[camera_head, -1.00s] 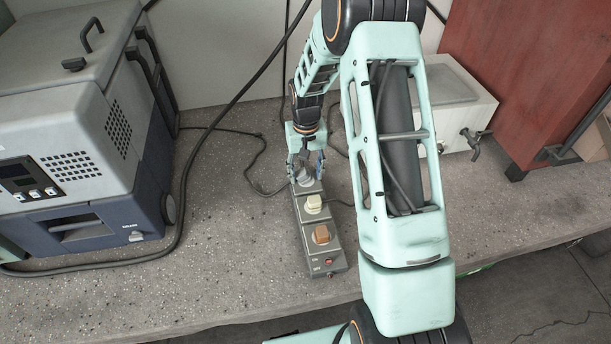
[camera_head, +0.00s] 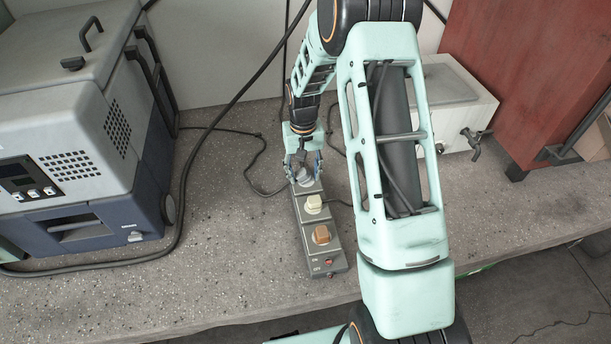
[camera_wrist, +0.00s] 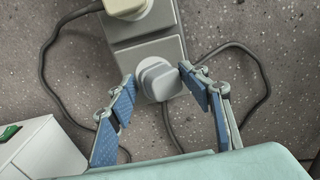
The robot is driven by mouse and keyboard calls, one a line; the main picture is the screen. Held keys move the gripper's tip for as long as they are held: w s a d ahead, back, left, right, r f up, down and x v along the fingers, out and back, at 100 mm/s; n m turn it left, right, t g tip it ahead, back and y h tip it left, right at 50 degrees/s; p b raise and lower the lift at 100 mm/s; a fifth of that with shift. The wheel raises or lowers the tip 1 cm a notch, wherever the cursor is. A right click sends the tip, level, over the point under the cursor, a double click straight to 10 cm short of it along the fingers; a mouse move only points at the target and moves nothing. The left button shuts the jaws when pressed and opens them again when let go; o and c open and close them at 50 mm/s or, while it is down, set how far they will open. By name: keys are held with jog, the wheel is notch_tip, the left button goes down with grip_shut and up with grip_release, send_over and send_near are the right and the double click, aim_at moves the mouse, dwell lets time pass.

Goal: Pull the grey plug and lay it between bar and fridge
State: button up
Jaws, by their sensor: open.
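The power bar (camera_head: 320,234) lies on the bench with several sockets and a red switch at its near end. The grey plug (camera_head: 305,180) sits in the far socket. In the wrist view the grey plug (camera_wrist: 159,79) shows between the fingers. My gripper (camera_head: 304,167) is open around the plug, one finger on each side; in the wrist view (camera_wrist: 155,84) a gap shows at least on the left. A cream plug (camera_head: 313,204) and a brown plug (camera_head: 321,235) sit in the nearer sockets. The fridge (camera_head: 75,130), a grey and blue cool box, stands at the left.
Bare bench (camera_head: 240,235) lies between bar and fridge, with a black cable (camera_head: 183,190) running along the fridge side. A white tank with a tap (camera_head: 455,105) and a red-brown box (camera_head: 525,70) stand at the right. Thin cords lie beside the bar.

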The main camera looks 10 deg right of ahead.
aim_at(304, 171)
jog(key=shift+c, duration=0.6)
jog(key=shift+s, duration=0.1)
grip_shut()
jog(key=shift+r, duration=0.15)
jog(key=shift+r+p, duration=1.75)
jog(key=shift+r, duration=1.15)
